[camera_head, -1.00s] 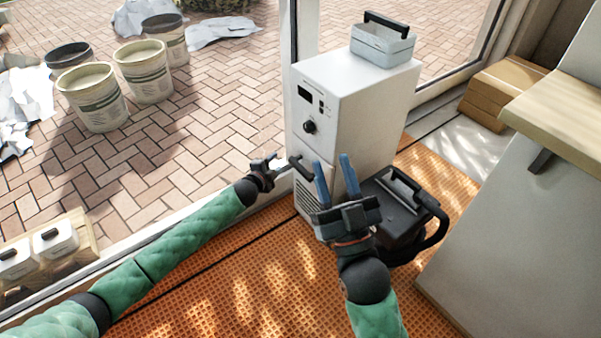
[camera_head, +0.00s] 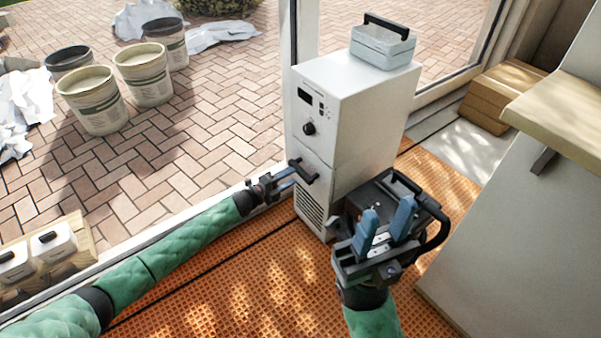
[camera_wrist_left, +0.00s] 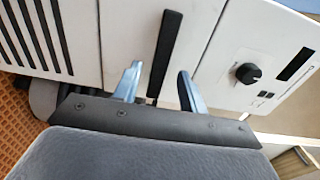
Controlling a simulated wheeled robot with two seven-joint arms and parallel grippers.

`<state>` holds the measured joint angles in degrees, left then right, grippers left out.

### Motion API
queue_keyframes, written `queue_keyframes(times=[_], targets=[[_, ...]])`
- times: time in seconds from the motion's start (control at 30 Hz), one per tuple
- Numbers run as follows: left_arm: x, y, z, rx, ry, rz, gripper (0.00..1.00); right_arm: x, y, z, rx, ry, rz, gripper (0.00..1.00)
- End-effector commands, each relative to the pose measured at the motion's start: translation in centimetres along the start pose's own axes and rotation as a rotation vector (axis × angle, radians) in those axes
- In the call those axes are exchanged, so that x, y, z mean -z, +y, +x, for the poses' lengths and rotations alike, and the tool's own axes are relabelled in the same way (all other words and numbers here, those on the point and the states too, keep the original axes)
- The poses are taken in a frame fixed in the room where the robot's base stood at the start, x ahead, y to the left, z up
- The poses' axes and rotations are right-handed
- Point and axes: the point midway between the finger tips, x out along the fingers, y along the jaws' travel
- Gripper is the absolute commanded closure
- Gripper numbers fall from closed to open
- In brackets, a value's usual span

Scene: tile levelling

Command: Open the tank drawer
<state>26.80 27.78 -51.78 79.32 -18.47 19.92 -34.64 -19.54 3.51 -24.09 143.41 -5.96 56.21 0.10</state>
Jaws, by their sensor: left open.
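The white dehumidifier-like machine (camera_head: 345,120) stands upright on the orange floor, with a display and black knob on its front. Its tank drawer (camera_head: 313,180) is the lower front panel, flush with the body, with a dark bar handle (camera_head: 303,171). My left gripper (camera_head: 290,180) is open at this handle. In the left wrist view the black handle (camera_wrist_left: 166,52) lies between the two blue fingers (camera_wrist_left: 158,85); I cannot tell whether they touch it. My right gripper (camera_head: 388,228) has its fingers apart and is empty, in front of the machine to the right.
A grey box (camera_head: 382,46) sits on top of the machine. A pale counter (camera_head: 560,110) bounds the right. Orange floor (camera_head: 260,285) in front is clear.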

Motion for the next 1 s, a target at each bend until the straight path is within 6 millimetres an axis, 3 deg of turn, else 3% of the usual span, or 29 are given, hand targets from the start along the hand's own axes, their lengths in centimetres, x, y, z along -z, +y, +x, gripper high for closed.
queue_keyframes(times=[0.33,0.77,0.9,1.0], targets=[[0.0,0.0,4.7,0.001,0.000,0.000,0.58,-0.2,-0.2,-0.5,-0.008,0.004,0.017,0.64],[-0.1,-0.1,5.5,0.000,-0.001,0.000,0.58,-0.2,-0.2,-0.4,-0.009,0.003,0.022,0.64],[-0.1,-0.1,5.5,0.000,-0.001,-0.001,0.86,-0.2,-0.2,-0.4,-0.009,0.004,0.022,0.64],[-0.1,-0.1,5.5,0.000,-0.001,-0.001,1.00,-0.2,-0.2,-0.5,-0.009,0.004,0.022,0.64]])
